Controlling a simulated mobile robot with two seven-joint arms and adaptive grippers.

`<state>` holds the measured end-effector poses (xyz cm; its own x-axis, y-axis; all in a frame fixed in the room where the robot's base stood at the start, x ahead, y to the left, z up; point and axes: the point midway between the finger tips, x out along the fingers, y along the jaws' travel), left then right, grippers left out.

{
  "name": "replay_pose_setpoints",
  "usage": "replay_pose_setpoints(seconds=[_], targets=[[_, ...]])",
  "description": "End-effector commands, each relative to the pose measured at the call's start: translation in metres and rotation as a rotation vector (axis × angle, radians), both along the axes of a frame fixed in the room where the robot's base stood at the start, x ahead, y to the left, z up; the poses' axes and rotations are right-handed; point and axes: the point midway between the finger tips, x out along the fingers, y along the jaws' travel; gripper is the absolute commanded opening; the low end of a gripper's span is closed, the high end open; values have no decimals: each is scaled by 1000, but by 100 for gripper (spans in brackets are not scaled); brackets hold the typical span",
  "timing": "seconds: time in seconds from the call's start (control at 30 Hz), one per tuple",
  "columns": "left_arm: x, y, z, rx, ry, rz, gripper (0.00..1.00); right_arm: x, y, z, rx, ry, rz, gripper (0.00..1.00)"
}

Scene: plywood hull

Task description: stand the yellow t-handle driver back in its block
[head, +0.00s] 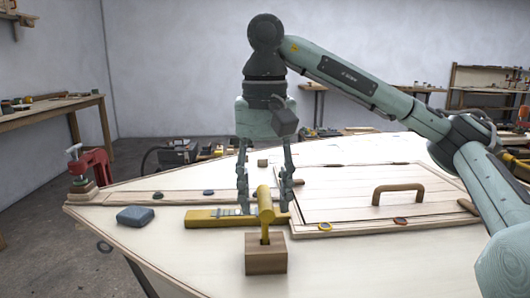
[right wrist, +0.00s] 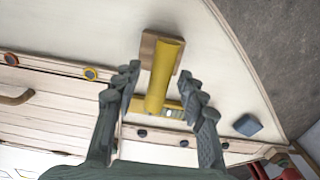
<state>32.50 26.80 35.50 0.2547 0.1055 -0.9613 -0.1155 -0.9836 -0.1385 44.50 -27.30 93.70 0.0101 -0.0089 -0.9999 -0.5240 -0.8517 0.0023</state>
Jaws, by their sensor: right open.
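The yellow T-handle driver (head: 266,207) stands about upright at the wooden block (head: 265,260), its short shaft meeting the block's top. How deep the shaft sits is hidden. In the right wrist view the driver's crossbar (right wrist: 165,72) lies between the fingers, with the block (right wrist: 148,50) partly hidden behind it. My right gripper (head: 265,203) points down from above, open, its fingers apart on either side of the handle with gaps visible. My left gripper is not in view.
A yellow level (head: 205,218) lies behind the block. A blue-grey pad (head: 136,216) lies left. A hatch panel with a brown handle (head: 398,188) is at right. A red clamp (head: 92,165) grips the hull's left corner. The plywood in front of the pad is clear.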

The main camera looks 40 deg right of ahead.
Motion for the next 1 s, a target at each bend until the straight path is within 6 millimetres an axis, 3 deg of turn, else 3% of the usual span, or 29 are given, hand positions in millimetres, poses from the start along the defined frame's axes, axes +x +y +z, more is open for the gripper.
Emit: replay_pose_setpoints(seconds=[0.3, 0.5, 1.0], targets=[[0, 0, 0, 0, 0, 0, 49, 0, 1, 51, 0, -4, 0, 42], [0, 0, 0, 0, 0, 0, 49, 0, 1, 74, -1, -2, 1, 42], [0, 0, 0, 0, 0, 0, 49, -1, 1, 85, 0, 0, 1, 42]])
